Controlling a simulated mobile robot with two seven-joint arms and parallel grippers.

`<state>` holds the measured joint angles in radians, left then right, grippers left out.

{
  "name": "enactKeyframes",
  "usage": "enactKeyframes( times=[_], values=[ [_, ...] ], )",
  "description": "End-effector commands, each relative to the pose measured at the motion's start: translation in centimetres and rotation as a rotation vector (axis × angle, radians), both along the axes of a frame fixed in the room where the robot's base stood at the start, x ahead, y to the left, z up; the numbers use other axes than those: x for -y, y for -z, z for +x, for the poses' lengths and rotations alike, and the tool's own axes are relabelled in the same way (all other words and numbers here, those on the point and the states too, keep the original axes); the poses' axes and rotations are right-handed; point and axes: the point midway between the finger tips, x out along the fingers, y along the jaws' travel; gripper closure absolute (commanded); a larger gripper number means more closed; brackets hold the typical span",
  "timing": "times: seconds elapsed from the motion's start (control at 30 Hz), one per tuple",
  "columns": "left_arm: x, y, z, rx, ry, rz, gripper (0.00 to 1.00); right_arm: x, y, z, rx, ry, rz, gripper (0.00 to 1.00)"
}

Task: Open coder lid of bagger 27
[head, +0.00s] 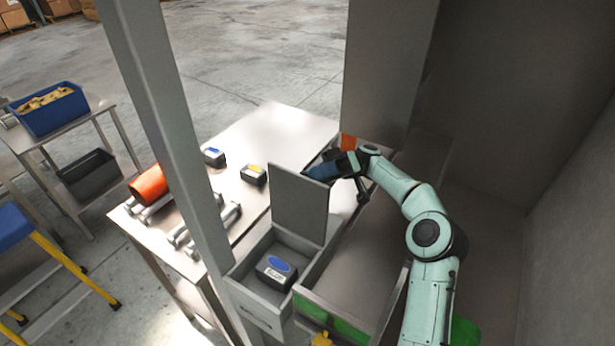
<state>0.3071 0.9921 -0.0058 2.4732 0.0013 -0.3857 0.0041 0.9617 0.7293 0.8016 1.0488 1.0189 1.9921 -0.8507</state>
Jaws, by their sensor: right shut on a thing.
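The coder is an open-topped grey box (252,312) at the lower middle. Its flat grey lid (299,207) stands upright along the far side of the box, so the inside shows. A dark cassette (276,272) with a blue oval label lies in the box. My right gripper (314,173) is at the lid's upper right corner and is shut on the lid's edge; the fingertips are small and partly hidden there. My left gripper is not in view. No number 27 can be read.
A grey post (165,110) stands left of the box. A wall is close on the right.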

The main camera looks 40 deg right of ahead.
Motion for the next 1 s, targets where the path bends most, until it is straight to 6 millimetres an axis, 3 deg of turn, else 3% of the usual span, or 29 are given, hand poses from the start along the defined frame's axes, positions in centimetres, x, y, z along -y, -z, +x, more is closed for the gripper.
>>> enactKeyframes(
  times=[0.7, 0.73, 0.77, 0.8, 1.0],
  values=[
    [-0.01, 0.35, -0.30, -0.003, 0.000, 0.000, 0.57, 0.39, 0.46, -0.11, -0.029, 0.001, 0.065, 1.00],
    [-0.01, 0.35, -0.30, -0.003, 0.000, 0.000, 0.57, 0.39, 0.46, -0.11, -0.029, 0.001, 0.065, 0.55],
    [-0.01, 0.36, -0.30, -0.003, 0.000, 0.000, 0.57, 0.39, 0.46, -0.11, -0.029, 0.001, 0.065, 0.45],
    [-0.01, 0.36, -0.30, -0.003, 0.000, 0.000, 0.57, 0.39, 0.46, -0.11, -0.029, 0.001, 0.065, 0.40],
    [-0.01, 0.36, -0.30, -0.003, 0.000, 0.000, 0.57, 0.36, 0.46, -0.11, -0.029, 0.000, 0.064, 0.40]
  ],
)
